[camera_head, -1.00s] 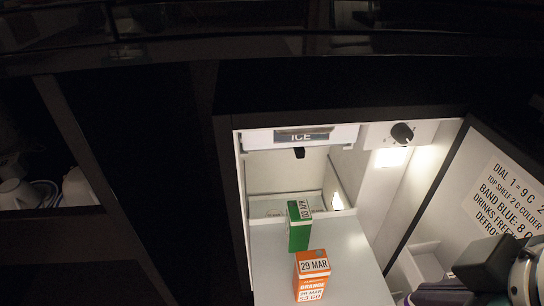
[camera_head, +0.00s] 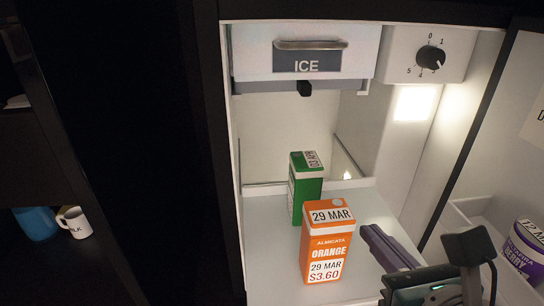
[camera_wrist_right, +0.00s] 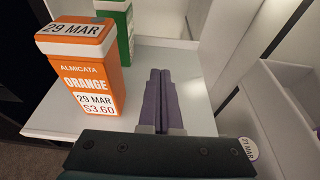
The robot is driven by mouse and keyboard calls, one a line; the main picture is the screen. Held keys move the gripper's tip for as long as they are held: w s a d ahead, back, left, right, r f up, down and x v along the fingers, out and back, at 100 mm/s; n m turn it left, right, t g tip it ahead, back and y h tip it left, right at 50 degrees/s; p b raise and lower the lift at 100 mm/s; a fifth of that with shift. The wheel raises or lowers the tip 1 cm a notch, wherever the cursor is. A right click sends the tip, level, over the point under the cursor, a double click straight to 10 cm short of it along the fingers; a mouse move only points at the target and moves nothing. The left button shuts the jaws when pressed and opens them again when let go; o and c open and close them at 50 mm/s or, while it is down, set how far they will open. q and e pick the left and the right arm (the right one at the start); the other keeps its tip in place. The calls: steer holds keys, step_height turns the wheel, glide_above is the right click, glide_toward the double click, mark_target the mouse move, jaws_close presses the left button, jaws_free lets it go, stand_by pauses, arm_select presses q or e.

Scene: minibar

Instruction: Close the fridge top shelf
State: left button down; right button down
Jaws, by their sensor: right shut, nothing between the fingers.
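The fridge stands open, and its white top shelf (camera_head: 262,254) sticks out toward me. An orange carton (camera_head: 328,240) labelled ORANGE, 29 MAR, stands upright near the front of the shelf. A green carton (camera_head: 304,188) stands upright behind it. My right gripper (camera_head: 372,232) is shut and empty, just right of the orange carton and over the shelf. In the right wrist view its purple fingers (camera_wrist_right: 161,78) are together, apart from the orange carton (camera_wrist_right: 80,70), with the shelf (camera_wrist_right: 187,64) beneath. My left gripper is not in view.
The ICE compartment (camera_head: 306,52) is above the shelf, with the dial (camera_head: 430,58) to its right. The open door holds a bin (camera_head: 476,222) and a purple container (camera_head: 526,246) at the right. A mug (camera_head: 74,222) stands in a cabinet at the left.

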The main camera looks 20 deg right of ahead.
mark_target(335, 184)
steer(key=x, duration=0.4)
steer(key=b+x, duration=0.1)
steer(key=x, duration=0.3)
steer(key=r+b+x, duration=0.1)
steer(key=x, duration=0.3)
steer(key=shift+w+d, duration=0.25)
steer(key=shift+w, duration=0.05)
steer(key=shift+w+d, duration=0.1)
steer(key=shift+w, duration=0.35)
